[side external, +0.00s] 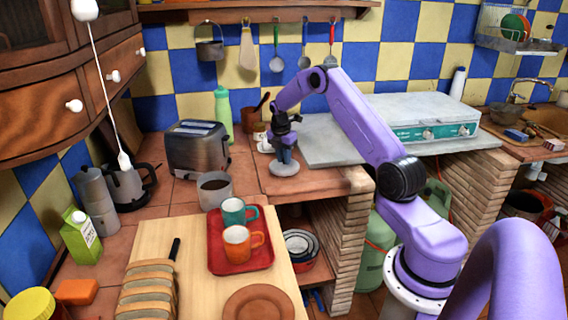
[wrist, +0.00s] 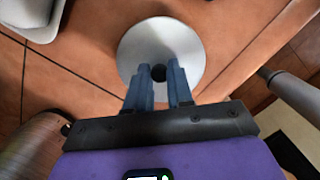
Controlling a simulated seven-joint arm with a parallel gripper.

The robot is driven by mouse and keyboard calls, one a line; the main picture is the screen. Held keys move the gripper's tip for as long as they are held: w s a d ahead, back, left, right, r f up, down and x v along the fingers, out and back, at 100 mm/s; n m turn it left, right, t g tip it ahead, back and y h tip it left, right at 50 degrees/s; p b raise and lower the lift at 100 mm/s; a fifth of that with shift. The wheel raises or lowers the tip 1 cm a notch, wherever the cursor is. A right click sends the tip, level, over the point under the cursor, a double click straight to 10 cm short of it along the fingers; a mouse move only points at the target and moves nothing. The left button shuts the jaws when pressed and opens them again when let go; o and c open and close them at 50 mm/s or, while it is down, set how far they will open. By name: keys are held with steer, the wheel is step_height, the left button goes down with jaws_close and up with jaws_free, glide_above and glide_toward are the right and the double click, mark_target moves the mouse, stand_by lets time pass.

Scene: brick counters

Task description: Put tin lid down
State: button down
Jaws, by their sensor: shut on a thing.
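The tin lid (side external: 284,169) is a round, pale grey disc with a small dark knob. In the side view it is at the front part of the tiled counter, right of the grey pot (side external: 214,191). My gripper (side external: 284,150) points down above the lid's middle. In the wrist view the lid (wrist: 160,36) lies below the blue fingers of my gripper (wrist: 159,74), which are shut on its dark knob. The lid looks level and low over the tiles. I cannot tell whether it touches them. The fingers hide part of the lid.
The grey stove slab (side external: 320,142) lies to the right. A red tray (side external: 240,258) with two mugs is in front. Bare tiles (side external: 318,181) lie right of the lid.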

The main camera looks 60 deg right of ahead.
steer(key=shift+f, duration=1.25)
steer(key=shift+f, duration=0.1)
steer(key=c, duration=1)
jaws_free()
